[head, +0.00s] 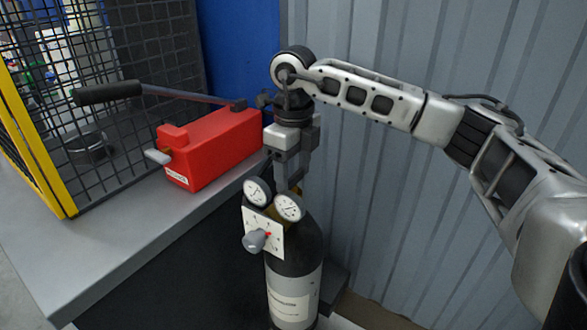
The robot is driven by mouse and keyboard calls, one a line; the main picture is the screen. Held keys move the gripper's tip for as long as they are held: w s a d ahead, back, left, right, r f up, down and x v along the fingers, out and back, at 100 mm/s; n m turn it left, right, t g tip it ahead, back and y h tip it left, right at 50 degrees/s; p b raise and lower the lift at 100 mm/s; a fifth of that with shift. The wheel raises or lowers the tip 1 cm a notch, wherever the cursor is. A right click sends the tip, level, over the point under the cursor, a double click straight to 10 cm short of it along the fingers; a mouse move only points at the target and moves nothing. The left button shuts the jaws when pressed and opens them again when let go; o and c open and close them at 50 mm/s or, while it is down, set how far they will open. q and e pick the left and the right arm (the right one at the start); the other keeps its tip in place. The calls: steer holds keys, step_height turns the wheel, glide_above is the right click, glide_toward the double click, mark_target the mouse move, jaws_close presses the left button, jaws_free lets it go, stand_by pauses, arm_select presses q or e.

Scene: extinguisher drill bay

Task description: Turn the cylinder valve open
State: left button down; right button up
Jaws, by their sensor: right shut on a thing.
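A black gas cylinder (295,245) with a pale label band stands upright beside the bench. Two round gauges, a left one (257,192) and a right one (289,207), sit at its top. My right gripper (290,180) points down at the cylinder's top, just behind the gauges. It is shut on the cylinder valve, which the gauges and fingers mostly hide. How far the valve is turned cannot be seen. My left gripper is not in view.
A red hand pump (215,145) with a long black-gripped lever stands on the grey bench (110,250), close left of my right gripper. A black mesh guard with a yellow post (35,150) is at the left. A corrugated grey wall (400,220) stands behind the cylinder.

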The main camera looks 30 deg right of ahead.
mark_target(293, 176)
steer(key=o, duration=1)
steer(key=shift+r, duration=0.1)
step_height(293, 176, up, 16)
steer(key=p, duration=0.2)
